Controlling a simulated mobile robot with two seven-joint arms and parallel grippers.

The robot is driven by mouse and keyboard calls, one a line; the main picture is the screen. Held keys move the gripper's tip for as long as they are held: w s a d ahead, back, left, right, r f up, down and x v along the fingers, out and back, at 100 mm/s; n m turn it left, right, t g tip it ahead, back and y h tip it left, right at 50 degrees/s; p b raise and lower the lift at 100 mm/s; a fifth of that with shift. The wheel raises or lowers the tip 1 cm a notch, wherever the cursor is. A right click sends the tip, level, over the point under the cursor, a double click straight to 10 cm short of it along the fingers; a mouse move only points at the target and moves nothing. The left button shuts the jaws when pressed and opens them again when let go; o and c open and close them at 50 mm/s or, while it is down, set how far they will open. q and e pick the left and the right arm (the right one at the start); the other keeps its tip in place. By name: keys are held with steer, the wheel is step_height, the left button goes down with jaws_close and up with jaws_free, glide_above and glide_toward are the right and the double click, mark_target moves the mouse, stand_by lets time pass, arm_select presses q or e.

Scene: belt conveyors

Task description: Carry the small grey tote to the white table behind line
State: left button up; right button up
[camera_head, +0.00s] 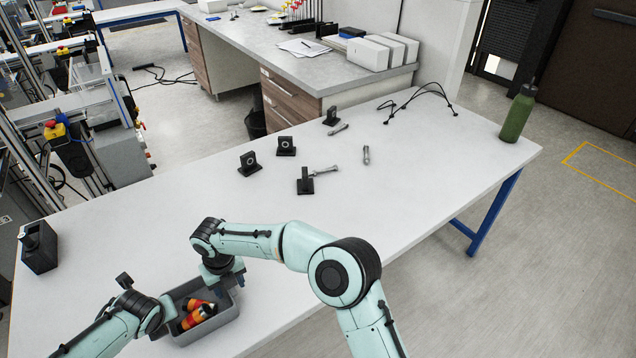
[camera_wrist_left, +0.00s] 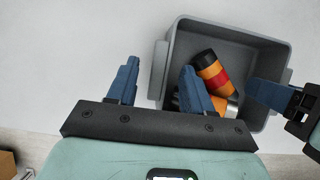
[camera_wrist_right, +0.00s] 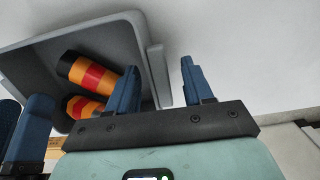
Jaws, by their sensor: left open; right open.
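The small grey tote (camera_head: 213,335) stands on a white table (camera_head: 400,200), near its front edge at the lower left of the head view. Orange, red and black cylinders (camera_head: 199,314) lie inside it; they also show in the left wrist view (camera_wrist_left: 213,74) and right wrist view (camera_wrist_right: 88,74). My left gripper (camera_wrist_left: 158,85) is open, with its fingers on either side of the tote's left wall. My right gripper (camera_wrist_right: 160,75) is open, with its fingers on either side of the opposite wall. I cannot tell whether any finger touches the tote.
Black brackets (camera_head: 249,162) and metal bolts (camera_head: 366,155) lie mid-table. A green bottle (camera_head: 518,113) stands at the far right corner, near a black cable (camera_head: 420,97). A black holder (camera_head: 38,247) stands at the left. A drawer desk (camera_head: 290,60) adjoins behind.

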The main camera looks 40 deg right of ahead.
arm_select(q)
steer(key=v, duration=1)
arm_select(e)
step_height(320, 180, up, 12)
steer(key=shift+s, duration=0.45)
arm_select(q)
steer(key=shift+s, duration=0.2)
arm_select(e)
steer(key=shift+f, duration=0.1)
